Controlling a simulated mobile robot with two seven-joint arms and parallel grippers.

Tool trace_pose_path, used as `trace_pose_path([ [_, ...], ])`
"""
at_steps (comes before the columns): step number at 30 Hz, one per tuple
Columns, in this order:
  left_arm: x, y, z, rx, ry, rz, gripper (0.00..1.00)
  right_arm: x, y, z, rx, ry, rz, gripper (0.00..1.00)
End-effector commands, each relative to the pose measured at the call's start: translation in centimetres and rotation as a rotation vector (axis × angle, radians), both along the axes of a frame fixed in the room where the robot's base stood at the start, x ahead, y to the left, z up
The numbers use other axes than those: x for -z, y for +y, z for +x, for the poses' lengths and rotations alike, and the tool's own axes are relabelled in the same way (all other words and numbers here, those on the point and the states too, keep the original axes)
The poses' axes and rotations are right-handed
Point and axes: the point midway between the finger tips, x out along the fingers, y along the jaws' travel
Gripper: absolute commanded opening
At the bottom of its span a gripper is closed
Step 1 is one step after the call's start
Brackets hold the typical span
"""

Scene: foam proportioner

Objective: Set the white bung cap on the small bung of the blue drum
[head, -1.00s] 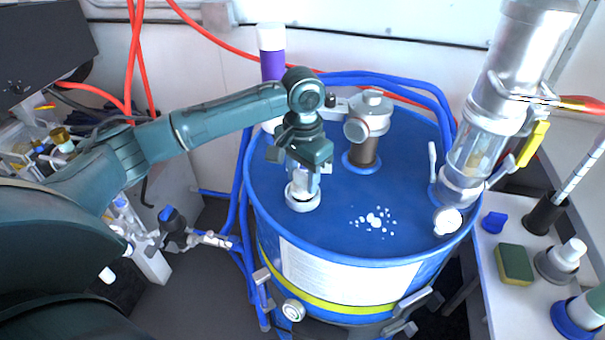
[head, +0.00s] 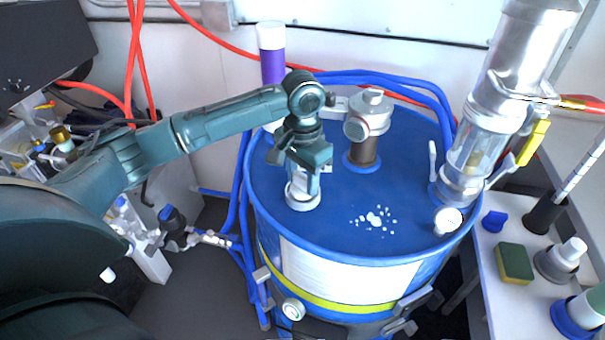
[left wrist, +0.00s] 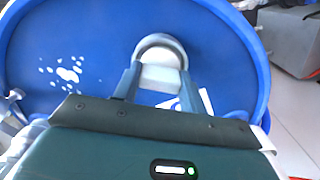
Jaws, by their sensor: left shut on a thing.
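The blue drum (head: 400,240) stands in the middle of the head view. My left gripper (head: 302,188) points down over the left part of its lid. It is shut on the white bung cap (left wrist: 160,74), which shows between the fingers (left wrist: 158,80) in the left wrist view. A pale round ring, apparently the small bung (head: 303,203), lies directly under the fingertips; it also shows as a grey rim around the cap in the left wrist view (left wrist: 160,40). Fingers and cap partly hide it, so I cannot tell whether the cap touches it. My right gripper is not in view.
A metal fitting on a brown pipe (head: 362,150) rises from the lid just right of my left gripper. A tall silver cylinder (head: 475,140) and a white round fitting (head: 448,220) stand at the drum's right. Blue hoses (head: 395,80) run behind it.

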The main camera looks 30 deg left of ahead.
Motion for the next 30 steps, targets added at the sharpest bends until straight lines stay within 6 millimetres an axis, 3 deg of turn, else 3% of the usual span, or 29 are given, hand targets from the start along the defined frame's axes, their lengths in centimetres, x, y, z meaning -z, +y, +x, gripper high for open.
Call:
trace_pose_path([
  [6, 0.5, 0.0, 0.0, 0.000, 0.000, -0.001, 0.19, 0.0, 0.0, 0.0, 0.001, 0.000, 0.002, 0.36],
  [7, 0.4, 0.0, 0.0, 0.000, -0.001, -0.001, 0.44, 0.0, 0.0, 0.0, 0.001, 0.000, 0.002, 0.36],
  [9, 0.4, 0.0, 0.0, 0.000, -0.001, -0.001, 0.49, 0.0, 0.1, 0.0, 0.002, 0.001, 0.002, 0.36],
  [18, 0.1, 0.0, 0.0, 0.000, -0.001, 0.000, 0.50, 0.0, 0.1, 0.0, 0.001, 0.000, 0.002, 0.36],
  [30, -3.0, 0.0, 0.1, 0.000, -0.002, -0.002, 0.50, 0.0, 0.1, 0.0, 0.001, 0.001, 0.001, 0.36],
])
